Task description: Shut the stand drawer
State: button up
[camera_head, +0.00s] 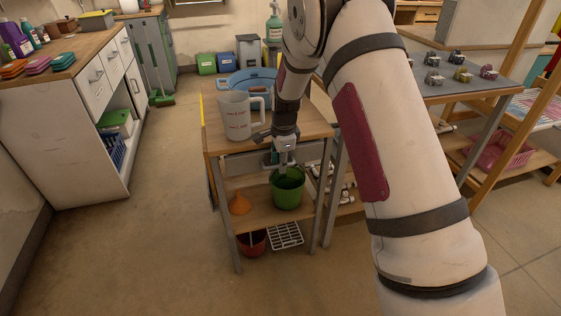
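The stand (222,150) has a wooden top on grey metal legs and stands in the middle of the view. A grey band under its front top edge (312,152) looks like the drawer, partly hidden by my gripper. I cannot tell how far it is pulled out. My gripper (284,160) points down in front of the stand's front edge, close to this drawer area. Its fingers are small and partly lost against the stand, so I cannot tell whether they touch the drawer or are open.
A white measuring jug (236,118) and a blue basin (250,80) stand on the top. A red pot (252,242) and white rack (286,235) are below. Floor at left is clear.

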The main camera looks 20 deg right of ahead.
notch_tip(320, 180, up, 12)
jog(key=s, duration=0.2)
dwell(0.5)
jog(key=shift+s+f, duration=0.1)
jog(key=shift+c, duration=0.2)
